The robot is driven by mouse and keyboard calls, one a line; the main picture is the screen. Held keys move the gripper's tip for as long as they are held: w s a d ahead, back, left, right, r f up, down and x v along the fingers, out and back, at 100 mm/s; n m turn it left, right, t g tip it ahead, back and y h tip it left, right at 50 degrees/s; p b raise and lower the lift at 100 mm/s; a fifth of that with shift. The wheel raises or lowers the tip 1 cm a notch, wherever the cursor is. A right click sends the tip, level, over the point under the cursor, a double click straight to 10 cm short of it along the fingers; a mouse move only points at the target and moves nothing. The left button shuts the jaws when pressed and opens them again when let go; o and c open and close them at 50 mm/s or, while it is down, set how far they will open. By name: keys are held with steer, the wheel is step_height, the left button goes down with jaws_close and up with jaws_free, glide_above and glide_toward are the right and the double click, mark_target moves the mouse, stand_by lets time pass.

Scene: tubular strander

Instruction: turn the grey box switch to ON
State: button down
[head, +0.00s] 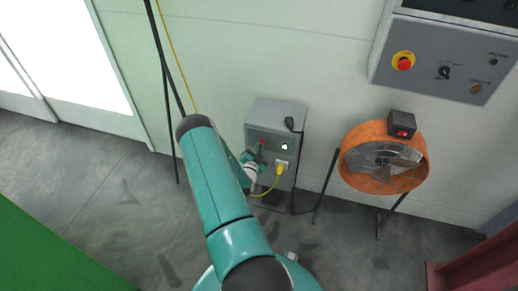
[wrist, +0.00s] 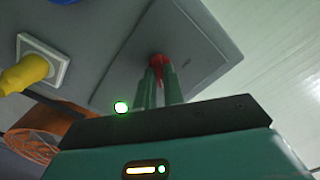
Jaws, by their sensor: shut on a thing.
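The grey box (head: 277,113) stands against the wall, with a lit green lamp (head: 284,147) on its front. Its red switch handle (wrist: 157,59) shows in the wrist view on a grey plate (wrist: 190,38). My gripper (wrist: 159,72) is shut on the red handle, with one green finger on each side of it. In the head view my gripper (head: 257,156) is at the left of the box front, and my arm partly covers that area. The fingers hide much of the handle, and I cannot read any ON or OFF marking.
A yellow plug (head: 281,168) with a yellow cable sits in the box's socket, right of my gripper. A black cable hangs on the box's right side. An orange fan (head: 384,158) stands farther right, below a wall control panel (head: 440,62).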

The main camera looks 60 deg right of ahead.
steer(key=shift+m, duration=0.7)
steer(key=c, duration=1.5)
jaws_free()
steer(key=s+a, duration=0.2)
steer(key=a, duration=1.1)
steer(key=shift+a, duration=0.35)
steer(key=shift+s, duration=0.1)
